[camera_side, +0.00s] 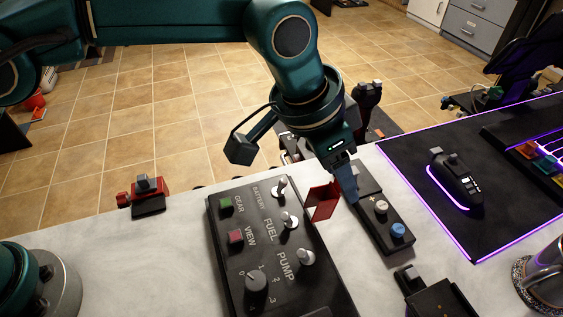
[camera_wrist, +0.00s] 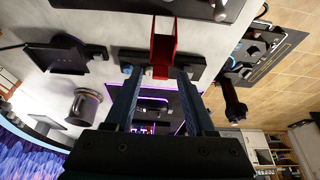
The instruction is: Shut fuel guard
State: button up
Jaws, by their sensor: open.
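The fuel guard (camera_side: 322,202) is a red cover on the right edge of the black switch panel (camera_side: 240,262). It stands raised, tilted out to the right, away from the FUEL toggle (camera_side: 289,221), which is uncovered. My gripper (camera_side: 348,190) is low, just right of the guard, its fingers pointing down. In the wrist view, the guard (camera_wrist: 163,48) shows ahead of my open gripper (camera_wrist: 157,78), in line with the gap between the fingertips. I cannot tell whether a finger touches the guard.
A small black box with knobs (camera_side: 384,222) stands close to the right of my gripper. Further right lie a purple-lit mat (camera_side: 430,195) with a mouse (camera_side: 455,182), and a metal mug (camera_side: 545,278). A red-and-black switch (camera_side: 148,195) is at the left table edge.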

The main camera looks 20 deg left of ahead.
grip_shut()
dwell(1.4)
